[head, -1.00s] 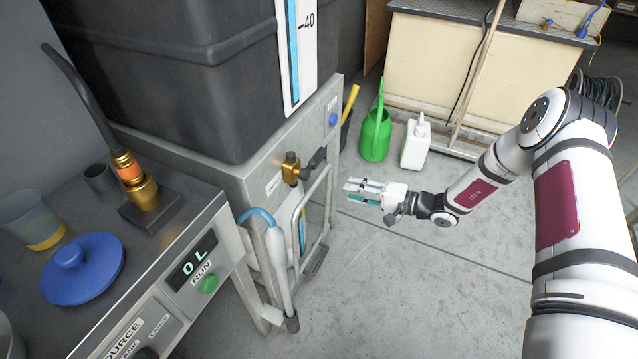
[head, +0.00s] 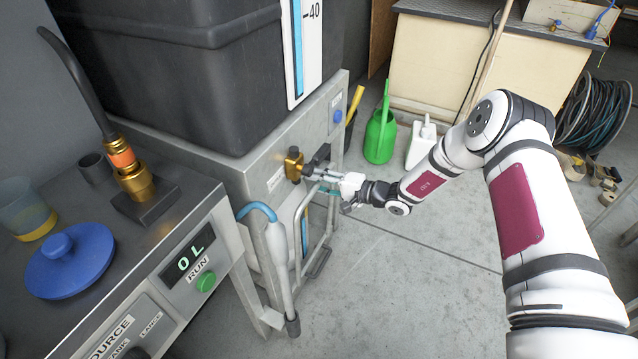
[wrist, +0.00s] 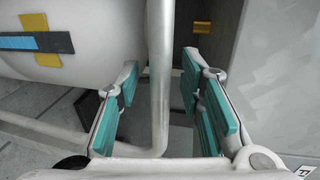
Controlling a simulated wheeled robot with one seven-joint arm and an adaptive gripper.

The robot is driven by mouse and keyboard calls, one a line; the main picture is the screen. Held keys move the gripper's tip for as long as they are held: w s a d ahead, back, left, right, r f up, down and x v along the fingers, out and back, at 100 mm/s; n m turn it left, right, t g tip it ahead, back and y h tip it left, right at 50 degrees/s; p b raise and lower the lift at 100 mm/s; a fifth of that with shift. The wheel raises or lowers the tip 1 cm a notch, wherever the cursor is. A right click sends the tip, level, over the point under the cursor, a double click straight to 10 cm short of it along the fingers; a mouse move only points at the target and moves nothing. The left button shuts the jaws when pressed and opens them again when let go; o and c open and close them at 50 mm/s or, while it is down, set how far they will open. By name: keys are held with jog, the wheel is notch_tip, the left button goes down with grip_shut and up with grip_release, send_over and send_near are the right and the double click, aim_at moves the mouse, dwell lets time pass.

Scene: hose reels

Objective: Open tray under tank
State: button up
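The dark grey tank (head: 190,75) sits on a metal stand (head: 235,180). I cannot clearly pick out the tray under it. A bent metal tube (head: 301,235) runs along the front of the stand, with a dark flat piece (head: 319,263) low beside it. My gripper (head: 318,182) is at the stand's front, near the brass valve (head: 293,165) and its dark handle. In the wrist view my gripper (wrist: 162,95) is open, its teal-padded fingers apart. The metal tube (wrist: 160,70) shows between them; whether it lies within the fingers or beyond them is unclear.
A white cylinder (wrist: 80,35) with a blue and yellow mark is left in the wrist view. A green watering can (head: 380,136) and white jug (head: 421,142) stand on the floor behind my arm. A control bench (head: 150,255) is at left. Open floor (head: 400,290) lies in front.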

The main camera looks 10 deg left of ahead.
jog(key=shift+c, duration=0.6)
grip_shut()
jog(key=shift+d, duration=0.1)
jog(key=f+v, duration=0.3)
jog(key=v, duration=1.4)
jog(key=d+f+v, duration=0.1)
jog(key=f+v, duration=0.2)
jog(key=v, duration=1.4)
jog(key=shift+s+f+p, duration=0.2)
jog(key=shift+f+p, duration=0.1)
jog(key=shift+p, duration=0.1)
jog(key=shift+d, duration=0.15)
jog(key=shift+o, duration=0.6)
grip_release()
